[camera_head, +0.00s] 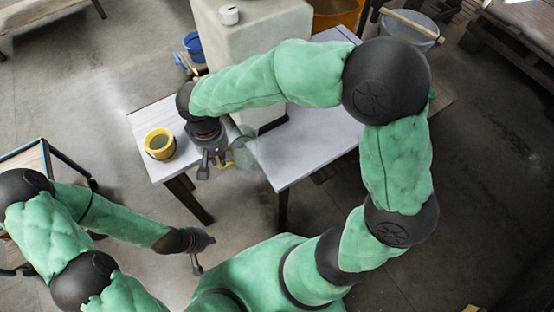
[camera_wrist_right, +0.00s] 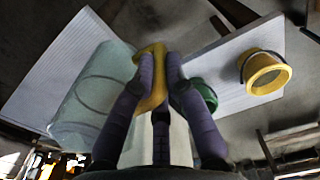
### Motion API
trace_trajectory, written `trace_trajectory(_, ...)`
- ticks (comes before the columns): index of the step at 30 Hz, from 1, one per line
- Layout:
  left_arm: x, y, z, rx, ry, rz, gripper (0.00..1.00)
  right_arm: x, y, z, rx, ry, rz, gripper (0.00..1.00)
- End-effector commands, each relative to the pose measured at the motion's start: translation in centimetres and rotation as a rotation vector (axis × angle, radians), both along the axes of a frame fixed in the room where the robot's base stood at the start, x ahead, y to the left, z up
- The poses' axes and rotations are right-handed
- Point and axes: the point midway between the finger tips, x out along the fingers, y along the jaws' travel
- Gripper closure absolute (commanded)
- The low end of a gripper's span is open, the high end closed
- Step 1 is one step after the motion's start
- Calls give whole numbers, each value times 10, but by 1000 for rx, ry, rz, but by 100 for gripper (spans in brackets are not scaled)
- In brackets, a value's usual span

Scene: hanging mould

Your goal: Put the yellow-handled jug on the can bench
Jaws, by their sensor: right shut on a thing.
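A clear, pale-green jug (camera_wrist_right: 90,95) with a yellow handle (camera_wrist_right: 152,62) shows in the right wrist view. My right gripper (camera_wrist_right: 160,85) is shut on that handle. In the head view the jug (camera_head: 245,153) is faint and see-through, beside my right gripper (camera_head: 222,162), near the gap between two white-topped benches. I cannot tell which is the can bench. The left bench top (camera_head: 150,119) bears a yellow pot (camera_head: 160,144); the right bench top (camera_head: 318,145) is partly hidden by my arm. My left gripper (camera_head: 203,255) is open and empty, low over the floor.
A green thing (camera_wrist_right: 207,96) is partly hidden behind my right fingers.

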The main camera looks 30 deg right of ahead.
Motion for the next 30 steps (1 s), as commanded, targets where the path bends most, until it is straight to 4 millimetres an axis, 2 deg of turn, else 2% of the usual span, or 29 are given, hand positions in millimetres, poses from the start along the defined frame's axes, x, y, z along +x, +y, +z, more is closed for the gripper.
trace_trajectory(13, 0, 0, -29, 0, -1, 0, 100, 9, -87, -40, 0, 1, -7, 100)
trace_trajectory(15, 0, 0, -35, 0, -1, 0, 100, 9, -97, -53, -1, 3, -4, 100)
trace_trajectory(21, 0, 0, -47, 0, -1, 0, 100, 12, -120, -81, 0, 2, -3, 100)
trace_trajectory(30, 0, 0, -53, 0, -1, 0, 100, 14, -133, -95, 0, 1, -2, 100)
